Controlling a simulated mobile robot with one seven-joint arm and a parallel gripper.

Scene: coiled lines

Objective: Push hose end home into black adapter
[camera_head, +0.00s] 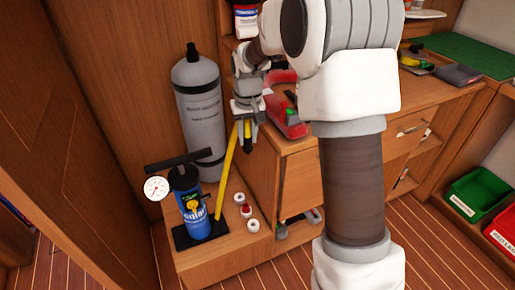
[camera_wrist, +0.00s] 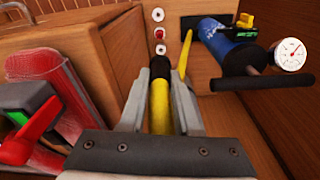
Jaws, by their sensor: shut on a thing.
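My gripper (camera_head: 246,140) is above the low wooden ledge, near the front corner of the cabinet, and is shut on the yellow hose (camera_wrist: 160,108). In the wrist view the held hose ends in a black tip (camera_wrist: 160,67). I cannot tell whether this tip is the hose's own end or the black adapter. A yellow length (camera_head: 228,170) slopes from the pump's base up to my gripper. A black fitting with a green part and a yellow lever (camera_head: 193,203) is on the blue pump (camera_head: 195,222); whether it is the adapter is unclear.
Two white fittings (camera_head: 253,226) and a red-centred one (camera_head: 247,211) stand on the ledge (camera_head: 225,262). A grey cylinder (camera_head: 200,110) stands behind. The pump's black handle (camera_head: 180,161) and gauge (camera_head: 156,188) stick out. A red-and-green tool (camera_wrist: 35,125) lies on the cabinet beside my gripper.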

